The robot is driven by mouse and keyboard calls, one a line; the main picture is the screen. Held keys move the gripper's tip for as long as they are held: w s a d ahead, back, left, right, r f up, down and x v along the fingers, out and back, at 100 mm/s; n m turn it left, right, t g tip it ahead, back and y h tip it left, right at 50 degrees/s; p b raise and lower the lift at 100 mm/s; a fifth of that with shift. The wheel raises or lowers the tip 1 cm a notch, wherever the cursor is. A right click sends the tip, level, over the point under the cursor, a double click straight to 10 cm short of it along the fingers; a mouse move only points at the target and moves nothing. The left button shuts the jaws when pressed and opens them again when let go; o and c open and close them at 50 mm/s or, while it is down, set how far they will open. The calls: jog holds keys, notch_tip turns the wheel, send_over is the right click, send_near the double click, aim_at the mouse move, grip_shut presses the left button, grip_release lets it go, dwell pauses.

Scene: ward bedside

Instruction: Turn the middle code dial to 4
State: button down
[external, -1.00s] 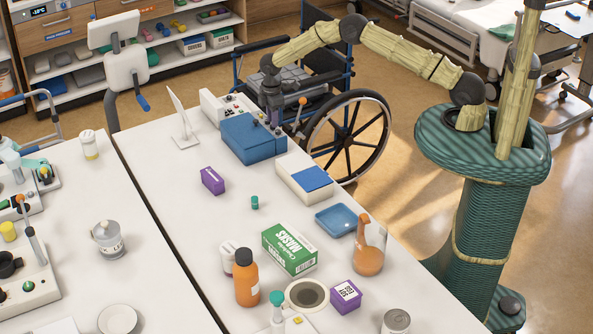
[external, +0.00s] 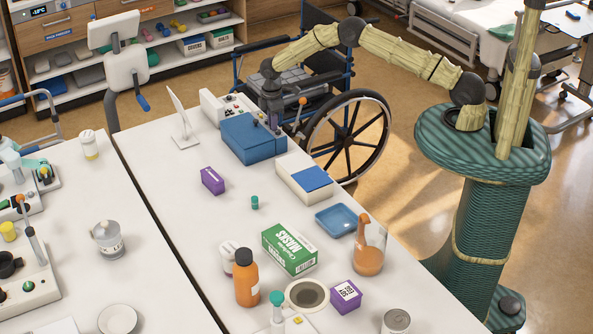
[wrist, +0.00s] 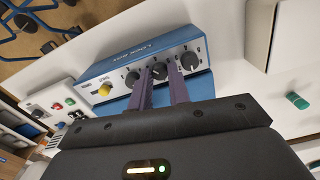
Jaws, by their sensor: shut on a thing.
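The blue lock box (external: 248,143) sits at the far end of the white table, and its panel (wrist: 150,50) fills the middle of the wrist view. Three black dials stand in a row: the left dial (wrist: 132,79), the middle code dial (wrist: 160,70) and the right dial (wrist: 190,61). A yellow knob (wrist: 104,90) is at the panel's left. My gripper (wrist: 161,72) is shut on the middle dial, with one purple finger on each side. In the external view my gripper (external: 274,122) is at the box's right side. I cannot read the dial's number.
A white control panel with colored buttons (wrist: 58,110) stands beside the box. A white case with a blue top (external: 305,178) is close in front of it. A small green-capped vial (wrist: 297,100) stands on the open tabletop. A wheelchair (external: 350,135) is just beyond the table edge.

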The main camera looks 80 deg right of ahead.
jog(key=m+b, duration=0.2)
jog(key=m, duration=0.1)
jog(key=shift+f+m+b, duration=0.1)
jog(key=shift+m+b, duration=0.25)
jog(key=shift+m, duration=0.05)
jog(key=shift+m+b, duration=0.65)
jog(key=shift+m, duration=1.05)
jog(key=c, duration=1.6)
grip_release()
notch_tip(320, 180, up, 18)
jog(key=b, duration=0.2)
jog(key=shift+f, duration=0.15)
